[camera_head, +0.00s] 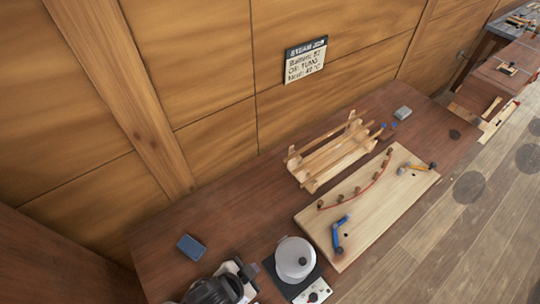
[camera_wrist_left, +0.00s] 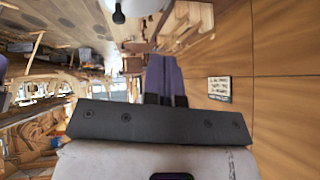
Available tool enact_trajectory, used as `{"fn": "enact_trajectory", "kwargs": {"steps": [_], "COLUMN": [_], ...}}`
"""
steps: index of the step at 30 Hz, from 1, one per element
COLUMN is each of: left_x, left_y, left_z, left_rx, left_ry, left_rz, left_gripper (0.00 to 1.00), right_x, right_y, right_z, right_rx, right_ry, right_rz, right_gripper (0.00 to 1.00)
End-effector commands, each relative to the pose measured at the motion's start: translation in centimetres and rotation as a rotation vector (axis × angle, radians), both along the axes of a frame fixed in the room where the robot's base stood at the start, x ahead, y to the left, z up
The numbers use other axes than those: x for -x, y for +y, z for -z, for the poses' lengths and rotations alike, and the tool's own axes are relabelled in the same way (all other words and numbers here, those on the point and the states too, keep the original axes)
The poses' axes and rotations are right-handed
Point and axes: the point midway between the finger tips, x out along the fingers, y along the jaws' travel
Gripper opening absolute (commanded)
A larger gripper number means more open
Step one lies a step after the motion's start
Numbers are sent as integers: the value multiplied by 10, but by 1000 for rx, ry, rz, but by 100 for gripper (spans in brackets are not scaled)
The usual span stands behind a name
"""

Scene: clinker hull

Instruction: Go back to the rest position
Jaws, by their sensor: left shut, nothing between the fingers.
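My left gripper (camera_head: 252,269) is at the bottom of the head view, by the left side of a pale lidded pot (camera_head: 294,256). In the left wrist view its two purple fingers (camera_wrist_left: 166,78) lie together, shut, with nothing between them. The pot's lid and dark knob show at the top of that view (camera_wrist_left: 122,10). My right gripper is in neither view.
The pot stands on a hotplate (camera_head: 319,290). A pale board (camera_head: 380,205) carries pegs, a curved reddish strip (camera_head: 361,192) and a blue clamp (camera_head: 338,233). A wooden rack (camera_head: 333,157) stands behind. A blue box (camera_head: 191,247) lies left; the bench (camera_head: 240,222) between is clear.

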Motion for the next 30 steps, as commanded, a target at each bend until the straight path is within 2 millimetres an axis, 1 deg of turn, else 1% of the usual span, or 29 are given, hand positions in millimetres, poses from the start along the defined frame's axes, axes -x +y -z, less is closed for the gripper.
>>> {"fn": "enact_trajectory", "kwargs": {"steps": [1,3,5,7,9,11,12,14,15,17,18,19,21,24,27,30], "left_x": [-11,-19,-20,-16,-6,6,15,31,44,63,75,84,103,124,137,139], "left_y": [13,36,54,78,102,121,133,148,156,166,170,172,173,170,169,169], "left_z": [-15,-30,-39,-44,-45,-42,-40,-32,-26,-15,-8,-2,8,18,23,25], "left_rx": [-20,-45,-55,-59,-54,-46,-39,-33,-30,-32,-37,-42,-50,-59,-70,-72], "left_ry": [-25,-37,-30,-10,24,58,79,121,153,207,241,267,320,374,405,410], "left_rz": [-50,-136,-212,-307,-409,-489,-539,-605,-642,-686,-709,-720,-736,-738,-737,-736], "left_gripper": [0,0,0,0,0,0,0,0,0,0,0,0,0,0,0,0], "right_x": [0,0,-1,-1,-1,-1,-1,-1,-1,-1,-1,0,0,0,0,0], "right_y": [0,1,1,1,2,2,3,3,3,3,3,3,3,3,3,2], "right_z": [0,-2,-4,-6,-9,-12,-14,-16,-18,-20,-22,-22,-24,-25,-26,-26], "right_rx": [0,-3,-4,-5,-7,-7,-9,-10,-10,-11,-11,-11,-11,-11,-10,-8], "right_ry": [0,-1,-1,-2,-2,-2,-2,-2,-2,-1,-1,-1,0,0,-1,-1], "right_rz": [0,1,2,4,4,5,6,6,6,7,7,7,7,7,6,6], "right_gripper": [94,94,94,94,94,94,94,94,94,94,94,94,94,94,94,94]}}
